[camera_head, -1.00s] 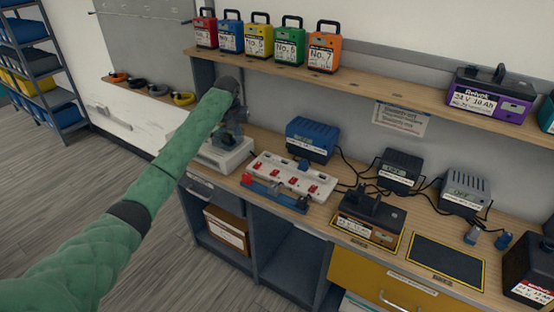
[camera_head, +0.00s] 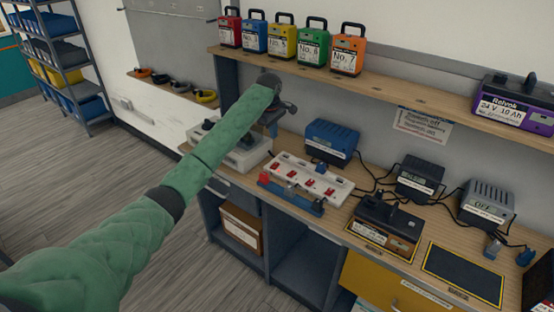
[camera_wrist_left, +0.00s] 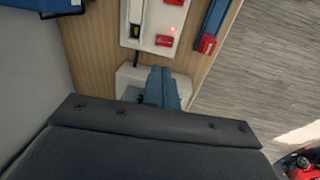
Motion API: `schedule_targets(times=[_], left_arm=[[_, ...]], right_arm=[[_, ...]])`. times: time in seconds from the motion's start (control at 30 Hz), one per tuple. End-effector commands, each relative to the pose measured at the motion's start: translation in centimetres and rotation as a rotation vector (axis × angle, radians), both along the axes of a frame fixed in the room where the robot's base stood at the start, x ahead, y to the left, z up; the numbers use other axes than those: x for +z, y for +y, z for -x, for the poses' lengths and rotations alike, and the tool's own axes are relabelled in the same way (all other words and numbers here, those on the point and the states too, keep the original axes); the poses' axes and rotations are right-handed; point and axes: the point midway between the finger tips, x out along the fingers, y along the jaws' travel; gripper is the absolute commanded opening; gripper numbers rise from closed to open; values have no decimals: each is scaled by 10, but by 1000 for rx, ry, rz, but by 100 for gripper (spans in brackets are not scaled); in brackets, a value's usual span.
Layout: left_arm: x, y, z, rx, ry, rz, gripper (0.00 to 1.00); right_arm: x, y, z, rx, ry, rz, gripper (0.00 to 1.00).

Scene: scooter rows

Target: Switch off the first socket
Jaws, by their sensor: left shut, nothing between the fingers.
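A white socket strip (camera_head: 340,190) with several red switches lies on the wooden workbench. Its near end also shows at the top of the left wrist view (camera_wrist_left: 148,38). A red switch (camera_wrist_left: 165,41) sits there beside a small lit red light (camera_wrist_left: 172,29). My left gripper (camera_head: 274,116) is shut and empty, above the bench near the strip's left end. In the left wrist view its blue fingertips (camera_wrist_left: 162,72) point toward that end, a little short of the red switch in the picture. Contact cannot be told. My right gripper is not in view.
A blue rail (camera_head: 292,195) lies along the strip's front. A white device (camera_head: 245,158) stands left of it, partly behind my arm. A blue charger (camera_head: 332,141) stands behind. Battery packs line the shelf (camera_head: 400,94) above. Cables and grey chargers (camera_head: 420,176) are at right.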

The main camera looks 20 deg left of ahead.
Motion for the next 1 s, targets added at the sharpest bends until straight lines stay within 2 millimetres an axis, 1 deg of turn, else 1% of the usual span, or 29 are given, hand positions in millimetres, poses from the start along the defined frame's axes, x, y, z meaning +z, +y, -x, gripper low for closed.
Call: schedule_targets(times=[0.43, 0.57, 0.77, 1.0], left_arm=[[-1, 0, 0, 22, 1, 2, 0], [-7, -1, -1, 21, 1, 2, 0], [-33, -1, -4, 21, 3, 2, 0], [-73, -3, -8, 21, 3, 2, 0]], right_arm=[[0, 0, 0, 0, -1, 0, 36], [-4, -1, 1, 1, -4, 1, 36], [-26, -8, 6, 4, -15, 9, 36], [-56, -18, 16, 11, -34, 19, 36]])
